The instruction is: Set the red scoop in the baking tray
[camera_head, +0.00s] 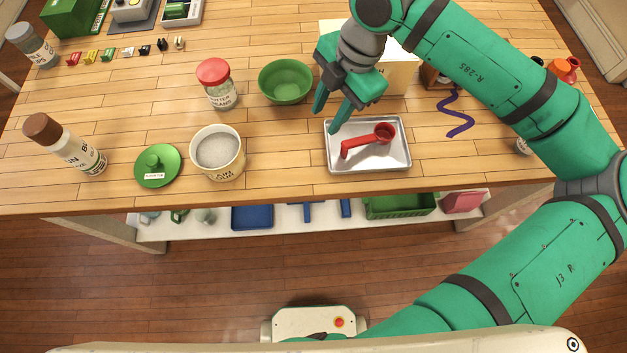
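The red scoop (368,139) lies in the silver baking tray (386,162), its bowl toward the right and its handle toward the lower left. The tray lies flat on the wooden table near the front edge. My gripper (327,116) is above and to the left of the scoop, at the tray's back-left corner. Its two green fingers are spread apart with nothing between them, and they look clear of the scoop.
A green bowl (285,82) stands just left of my gripper. A cream box (400,75) stands behind it, with a purple squiggly strip (457,118) to the right. A white tub (219,170), green lid (157,178) and red-capped jar (216,92) stand left.

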